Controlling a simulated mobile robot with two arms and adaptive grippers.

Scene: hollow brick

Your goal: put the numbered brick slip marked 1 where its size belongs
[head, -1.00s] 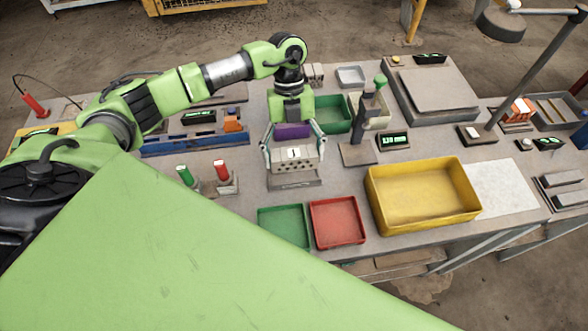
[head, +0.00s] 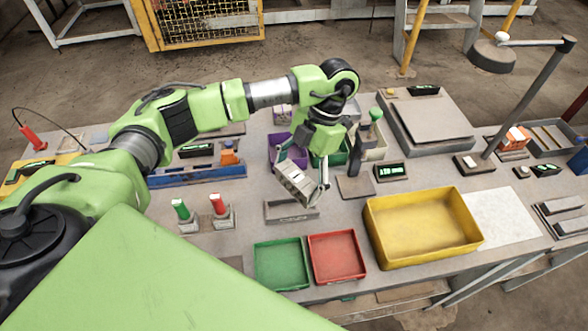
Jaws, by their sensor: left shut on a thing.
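My left gripper (head: 301,181) is shut on a grey-white brick slip (head: 294,184) and holds it tilted above the bench. A small pale label shows on the slip, but its number is not readable now. Below it is a low grey holder (head: 291,214); the slip appears apart from it. Behind the gripper stand a purple bin (head: 275,154), a green bin (head: 341,157), partly hidden, and a beige bin (head: 378,151). My right gripper is not in view.
A green tray (head: 282,264), a red tray (head: 336,257) and a large yellow bin (head: 420,232) line the front. A gauge post (head: 365,160) with a green knob and a display (head: 391,171) stand right of the gripper. Red and green handled tools (head: 202,215) stand left.

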